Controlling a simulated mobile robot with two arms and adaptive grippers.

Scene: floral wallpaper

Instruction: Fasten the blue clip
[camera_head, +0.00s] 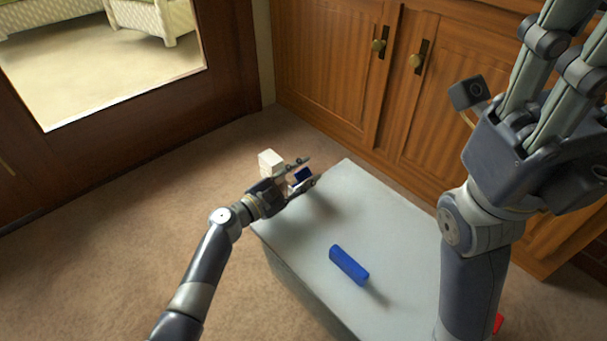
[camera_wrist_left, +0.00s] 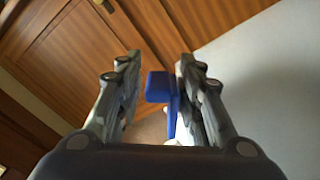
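A small blue piece (camera_head: 303,175), which looks like the blue clip, is at the far left edge of the grey surface. In the left wrist view this blue piece (camera_wrist_left: 158,87) has a block-like head and a narrow stem. My left gripper (camera_head: 298,173) has its fingers on either side of it. In the left wrist view the left gripper (camera_wrist_left: 157,85) is open; the blue piece is close to the right finger, with a gap to the left finger. Whether it touches is unclear. My right gripper (camera_head: 555,75) is raised at the upper right, its fingertips out of frame.
A blue bar (camera_head: 349,265) lies on the grey box-like table (camera_head: 390,230), apart from the grippers. Wooden cabinets (camera_head: 335,75) stand close behind the table. A red thing (camera_head: 498,323) is mostly hidden behind my right arm. Carpeted floor (camera_head: 130,220) is clear at left.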

